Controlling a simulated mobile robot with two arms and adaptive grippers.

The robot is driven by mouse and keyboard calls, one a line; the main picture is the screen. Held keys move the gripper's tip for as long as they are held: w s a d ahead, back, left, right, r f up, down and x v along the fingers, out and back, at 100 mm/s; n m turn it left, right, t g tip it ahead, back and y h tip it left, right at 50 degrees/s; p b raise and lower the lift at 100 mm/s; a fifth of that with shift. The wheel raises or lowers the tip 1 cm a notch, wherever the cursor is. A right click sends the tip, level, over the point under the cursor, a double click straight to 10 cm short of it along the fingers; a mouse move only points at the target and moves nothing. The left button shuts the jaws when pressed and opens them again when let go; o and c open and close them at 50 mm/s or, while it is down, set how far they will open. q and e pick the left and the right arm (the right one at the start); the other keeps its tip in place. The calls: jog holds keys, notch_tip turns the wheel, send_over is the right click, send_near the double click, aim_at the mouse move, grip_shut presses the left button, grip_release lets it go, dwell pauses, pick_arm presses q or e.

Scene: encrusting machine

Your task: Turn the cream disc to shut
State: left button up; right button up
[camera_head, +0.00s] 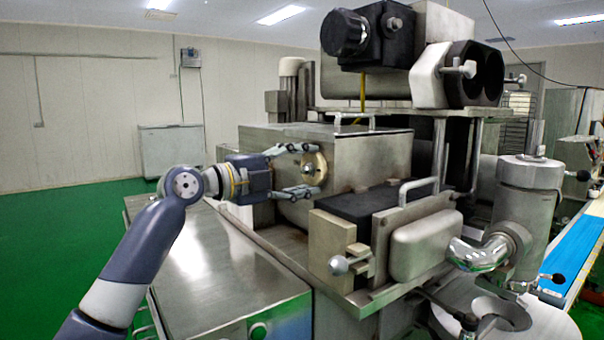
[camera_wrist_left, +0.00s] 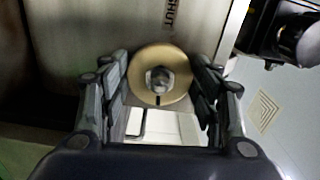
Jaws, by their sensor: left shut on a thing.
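The cream disc (camera_head: 314,169) sits on the side face of the steel machine housing (camera_head: 370,158) in the head view. In the left wrist view the disc (camera_wrist_left: 148,62) is round, with a shiny metal knob (camera_wrist_left: 159,80) at its centre and a dark mark at its lower edge. The word SHUT (camera_wrist_left: 171,14) is printed on the steel above it. My left gripper (camera_head: 308,178) reaches in from the left, its fingers on either side of the disc and shut on it. In the wrist view the fingers (camera_wrist_left: 160,84) flank the disc left and right. My right gripper is not in view.
A steel cabinet top (camera_head: 215,270) lies below my left arm. A black block with a handle (camera_head: 375,200) and a ball-ended lever (camera_head: 340,265) stand right of the disc. Black motor parts (camera_head: 375,35) are above. Green floor at left is open.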

pick_arm(q)
jog(key=shift+m, duration=0.6)
jog(key=o, duration=1.1)
jog(key=shift+c, duration=0.2)
jog(key=v, duration=1.2)
